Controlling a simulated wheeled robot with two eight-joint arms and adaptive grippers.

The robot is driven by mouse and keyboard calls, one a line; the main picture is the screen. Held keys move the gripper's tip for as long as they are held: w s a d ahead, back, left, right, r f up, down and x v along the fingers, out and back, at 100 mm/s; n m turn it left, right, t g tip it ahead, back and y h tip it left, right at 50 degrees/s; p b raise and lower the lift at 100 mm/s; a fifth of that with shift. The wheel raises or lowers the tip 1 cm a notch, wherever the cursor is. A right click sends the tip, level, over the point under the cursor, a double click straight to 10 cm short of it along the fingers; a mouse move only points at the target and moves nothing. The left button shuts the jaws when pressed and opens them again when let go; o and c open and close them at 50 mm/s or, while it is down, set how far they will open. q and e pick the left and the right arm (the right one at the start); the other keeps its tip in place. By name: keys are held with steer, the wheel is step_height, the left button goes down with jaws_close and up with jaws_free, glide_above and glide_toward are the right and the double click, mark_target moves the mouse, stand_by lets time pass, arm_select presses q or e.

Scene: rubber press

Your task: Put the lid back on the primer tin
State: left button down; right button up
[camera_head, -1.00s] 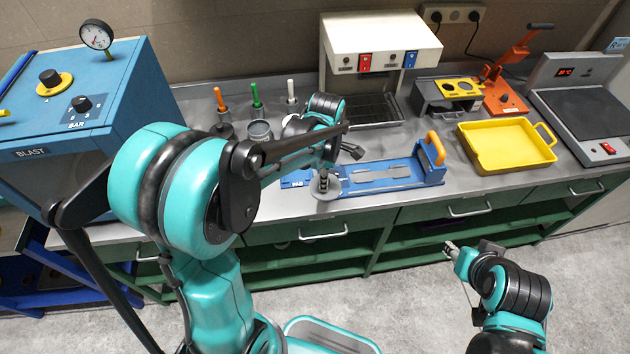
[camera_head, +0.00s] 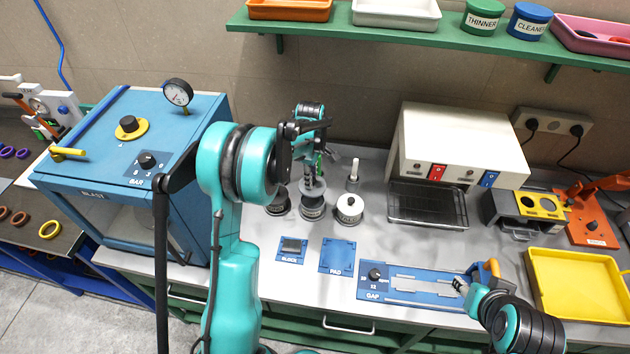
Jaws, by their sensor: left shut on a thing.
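My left gripper (camera_head: 313,166) is shut on the upright knob of a round grey lid (camera_head: 312,186). The lid is level and lies over the middle tin (camera_head: 312,207), a grey tin with a dark label that I cannot read. I cannot tell whether the lid touches the tin's rim. A dark tin (camera_head: 277,204) stands to its left, and a tin with a white top (camera_head: 350,208) stands to its right. My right gripper (camera_head: 461,285) is at the right end of the blue gap fixture, and its finger opening is unclear.
Behind the tins a white-handled tool (camera_head: 354,170) stands upright. In front are a block plate (camera_head: 292,248), a pad plate (camera_head: 337,256) and the gap fixture (camera_head: 415,282). The blast cabinet (camera_head: 150,170) is left, the white heater (camera_head: 455,145) right, and a green shelf (camera_head: 400,38) above.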

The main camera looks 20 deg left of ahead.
arm_select(q)
steer(key=shift+s+f, duration=0.1)
steer(key=shift+f, duration=0.3)
steer(key=shift+f+b, duration=2)
steer(key=shift+f, duration=0.75)
steer(key=shift+f+b, duration=0.15)
steer(key=shift+b, duration=0.6)
steer(key=c, duration=0.8)
jaws_free()
